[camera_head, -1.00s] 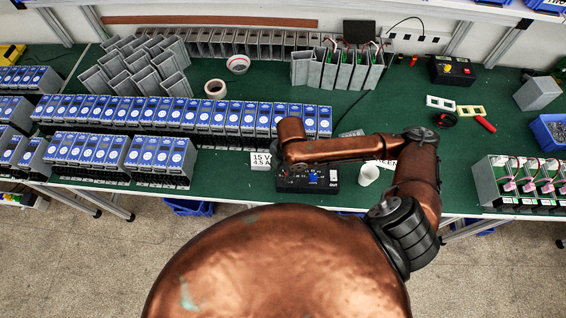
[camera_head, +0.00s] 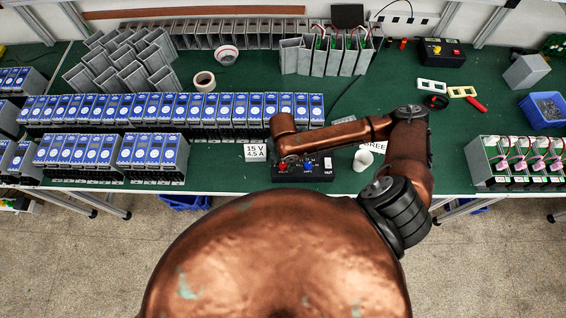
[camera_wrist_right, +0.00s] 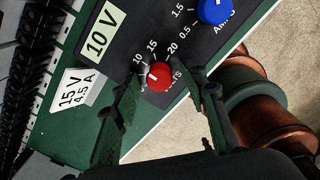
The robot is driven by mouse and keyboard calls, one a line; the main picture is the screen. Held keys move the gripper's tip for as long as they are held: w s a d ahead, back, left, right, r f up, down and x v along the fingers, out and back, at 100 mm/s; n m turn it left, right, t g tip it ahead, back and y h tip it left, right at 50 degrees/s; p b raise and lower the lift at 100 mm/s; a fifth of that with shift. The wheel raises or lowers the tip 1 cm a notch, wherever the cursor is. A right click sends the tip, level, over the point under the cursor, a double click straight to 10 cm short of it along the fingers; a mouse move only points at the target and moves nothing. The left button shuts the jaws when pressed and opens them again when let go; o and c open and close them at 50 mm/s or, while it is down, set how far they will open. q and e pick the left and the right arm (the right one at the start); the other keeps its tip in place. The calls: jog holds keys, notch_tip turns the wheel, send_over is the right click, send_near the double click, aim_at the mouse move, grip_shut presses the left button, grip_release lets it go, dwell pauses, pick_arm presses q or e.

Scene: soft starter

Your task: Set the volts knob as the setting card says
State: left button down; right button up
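The dark supply box (camera_head: 312,176) sits at the bench's front edge, and its panel (camera_wrist_right: 150,15) fills the upper right wrist view. Its red volts knob (camera_wrist_right: 160,76) has a dial with 10, 15 and 20; its small white mark lies left of centre. A pale display (camera_wrist_right: 102,34) reads 10 V. The setting card (camera_head: 256,152) reads 15 V, 4.5 A; it also shows in the wrist view (camera_wrist_right: 75,92). My right gripper (camera_wrist_right: 165,76) is open, one finger either side of the red knob, with visible gaps. My right arm hides it in the head view. My left gripper is out of view.
The blue amps knob (camera_wrist_right: 214,10) is near the red one. A white cup (camera_head: 364,158) stands right of the box. Rows of blue-faced units (camera_head: 150,150) stand left. A rack with pink parts (camera_head: 520,165) stands far right.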

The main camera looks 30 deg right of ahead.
grip_shut()
jog(key=shift+r+m+p, duration=0.2)
jog(key=shift+m+p, duration=0.3)
jog(key=shift+p, duration=0.45)
jog(key=m+p, duration=0.5)
jog(key=p, duration=0.2)
jog(key=shift+f+m+p, duration=0.15)
jog(key=shift+m+p, duration=0.85)
jog(key=shift+p, duration=0.15)
jog(key=shift+w, duration=0.1)
grip_release()
